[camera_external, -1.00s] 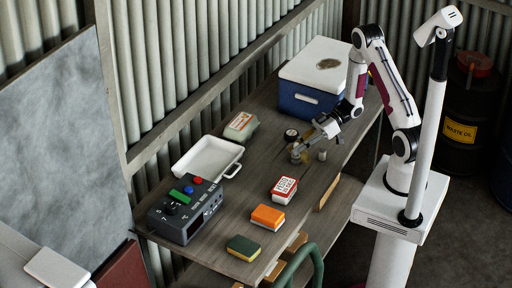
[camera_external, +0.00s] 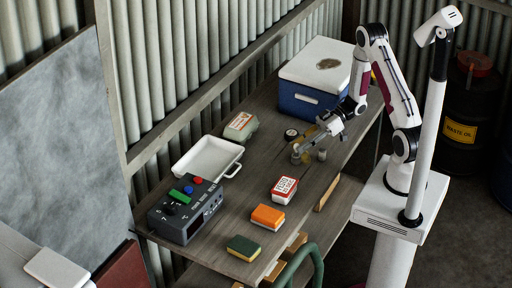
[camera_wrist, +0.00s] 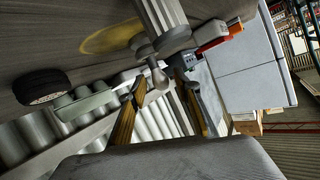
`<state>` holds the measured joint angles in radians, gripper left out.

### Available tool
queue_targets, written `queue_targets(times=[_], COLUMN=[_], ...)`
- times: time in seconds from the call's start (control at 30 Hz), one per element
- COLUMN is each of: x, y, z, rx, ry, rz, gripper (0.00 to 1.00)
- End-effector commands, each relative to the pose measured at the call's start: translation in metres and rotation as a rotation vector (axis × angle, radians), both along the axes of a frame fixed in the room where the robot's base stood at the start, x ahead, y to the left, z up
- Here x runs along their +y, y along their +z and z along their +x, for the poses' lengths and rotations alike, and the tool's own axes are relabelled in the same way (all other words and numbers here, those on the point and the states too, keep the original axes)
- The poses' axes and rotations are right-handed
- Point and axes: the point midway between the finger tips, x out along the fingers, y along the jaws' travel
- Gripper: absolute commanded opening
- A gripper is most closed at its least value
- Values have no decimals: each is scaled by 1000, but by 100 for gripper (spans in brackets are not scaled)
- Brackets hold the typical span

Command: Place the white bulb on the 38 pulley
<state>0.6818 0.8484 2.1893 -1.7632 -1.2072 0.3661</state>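My gripper (camera_external: 322,130) is low over the middle of the bench. In the wrist view its two amber fingers (camera_wrist: 160,84) stand apart, with the wall showing between them. A small pale rounded piece (camera_wrist: 152,80) shows by the left finger; I cannot tell if it is the white bulb, or if it touches the finger. A small grey cylinder (camera_external: 322,155) stands on the bench right of the gripper. A yellowish-grey round piece (camera_external: 297,156) is below the gripper. A black round piece with a pale top (camera_external: 291,134) stands to the left. No pulley number is readable.
A blue cooler with a white lid (camera_external: 310,97) stands behind the gripper. An egg carton (camera_external: 240,126) is left.

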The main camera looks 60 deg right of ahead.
Motion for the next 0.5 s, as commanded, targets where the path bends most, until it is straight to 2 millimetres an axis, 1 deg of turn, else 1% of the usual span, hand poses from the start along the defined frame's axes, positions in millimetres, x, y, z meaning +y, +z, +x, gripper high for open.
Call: queue_targets(times=[0.03, 0.5], x=[-6, -54], y=[2, 25], z=[-2, -30], rx=[-1, -1], ry=[-4, -5], rz=[-1, -1], gripper=[33, 33])
